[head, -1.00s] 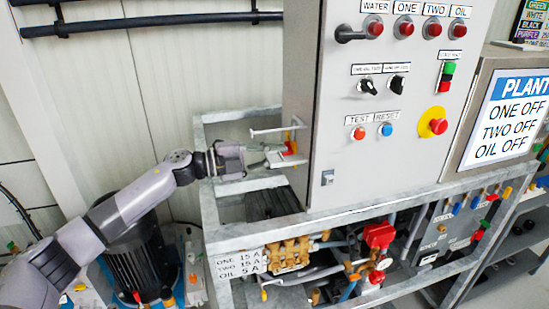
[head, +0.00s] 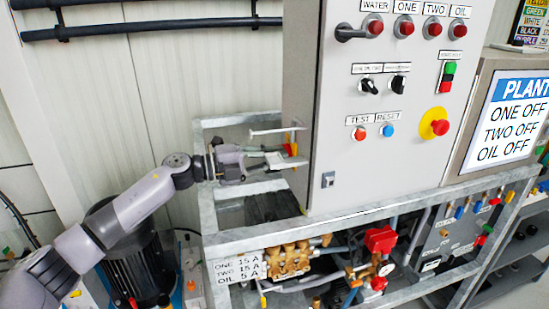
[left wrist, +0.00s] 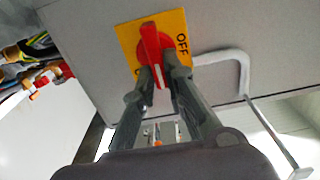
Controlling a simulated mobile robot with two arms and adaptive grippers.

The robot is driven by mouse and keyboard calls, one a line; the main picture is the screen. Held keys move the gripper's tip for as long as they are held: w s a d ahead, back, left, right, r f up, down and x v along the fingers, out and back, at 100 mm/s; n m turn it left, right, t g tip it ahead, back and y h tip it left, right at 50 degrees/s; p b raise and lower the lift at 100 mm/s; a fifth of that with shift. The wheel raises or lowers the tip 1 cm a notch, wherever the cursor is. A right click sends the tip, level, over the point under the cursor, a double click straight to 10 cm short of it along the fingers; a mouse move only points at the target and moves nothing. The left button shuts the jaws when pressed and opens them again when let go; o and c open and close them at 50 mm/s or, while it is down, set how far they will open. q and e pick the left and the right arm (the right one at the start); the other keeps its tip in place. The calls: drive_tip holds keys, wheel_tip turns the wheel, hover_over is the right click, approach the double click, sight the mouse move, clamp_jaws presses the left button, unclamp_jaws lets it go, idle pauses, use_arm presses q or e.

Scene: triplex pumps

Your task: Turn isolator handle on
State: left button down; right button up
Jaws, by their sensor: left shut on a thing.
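The isolator handle (head: 291,149) is red on a yellow plate, on the left side wall of the grey control cabinet. In the left wrist view the red handle (left wrist: 152,42) shows close up on its yellow plate (left wrist: 127,37), with OFF printed at the right. Other lettering at the lower left is mostly covered. My left gripper (head: 275,159) reaches the handle from the left in the head view. In the left wrist view its fingers (left wrist: 161,78) are shut on the near end of the handle, one on each side. My right gripper is out of view.
A grey bracket-like handle (left wrist: 240,62) sticks out beside the plate. The cabinet front (head: 385,170) carries switches, lamps and a red emergency button (head: 439,127). A metal frame (head: 215,240) with pipework lies below. A black motor (head: 135,255) stands under my left arm.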

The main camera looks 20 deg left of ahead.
use_arm(q)
drive_tip(key=c, duration=1.6)
unclamp_jaws()
drive_tip(key=shift+c, duration=0.2)
drive_tip(key=v, duration=1.2)
